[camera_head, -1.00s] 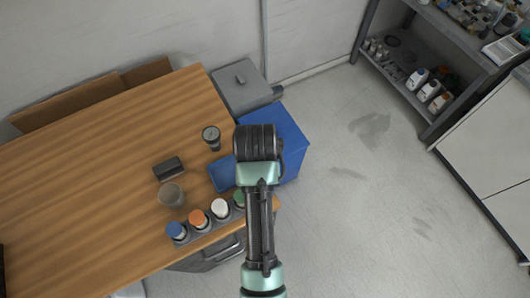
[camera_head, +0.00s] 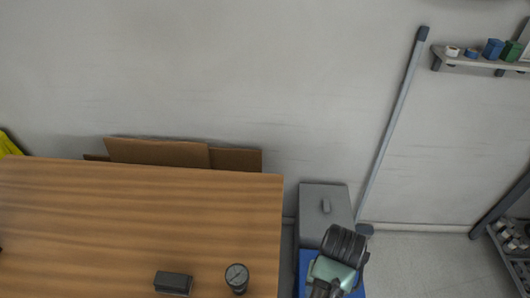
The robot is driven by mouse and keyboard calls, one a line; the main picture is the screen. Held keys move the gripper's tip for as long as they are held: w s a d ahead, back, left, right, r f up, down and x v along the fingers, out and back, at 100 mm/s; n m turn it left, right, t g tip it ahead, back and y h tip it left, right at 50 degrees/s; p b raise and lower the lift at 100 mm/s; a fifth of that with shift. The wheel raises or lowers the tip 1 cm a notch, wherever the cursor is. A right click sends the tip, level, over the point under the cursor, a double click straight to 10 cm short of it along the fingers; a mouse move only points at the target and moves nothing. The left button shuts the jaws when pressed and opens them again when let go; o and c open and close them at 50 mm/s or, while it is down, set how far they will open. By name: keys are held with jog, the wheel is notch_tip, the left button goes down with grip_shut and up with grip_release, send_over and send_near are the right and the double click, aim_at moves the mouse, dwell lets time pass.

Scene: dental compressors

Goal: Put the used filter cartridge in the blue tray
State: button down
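Neither the used filter cartridge nor the blue tray can be made out in the current view, which cuts off the near part of the table. My arm (camera_head: 339,262) comes in at the bottom right, with a black ribbed part at its top end. My gripper itself does not show, so I cannot see its fingers or whether it holds anything.
The wooden table (camera_head: 140,215) fills the lower left. A dark block (camera_head: 173,282) and a round gauge (camera_head: 237,278) stand on it. A grey lidded bin (camera_head: 323,212) and a blue box (camera_head: 304,262) stand right of it. Cardboard (camera_head: 157,152) leans behind.

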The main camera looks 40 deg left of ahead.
jog(key=s+a+r+n+p, duration=0.35)
jog(key=s+a+n, duration=0.25)
jog(key=s, duration=0.2)
jog(key=s+a+r+n+p, duration=0.3)
jog(key=s+a+r+n, duration=0.25)
jog(key=s, duration=0.25)
jog(key=f, duration=0.6)
jog(key=f+p, duration=0.1)
jog(key=f, duration=0.3)
jog(key=shift+s+a+f, duration=0.1)
jog(key=shift+a, duration=0.15)
jog(key=shift+f, duration=0.2)
jog(key=shift+c, duration=1.6)
grip_release()
jog(key=shift+r, duration=0.2)
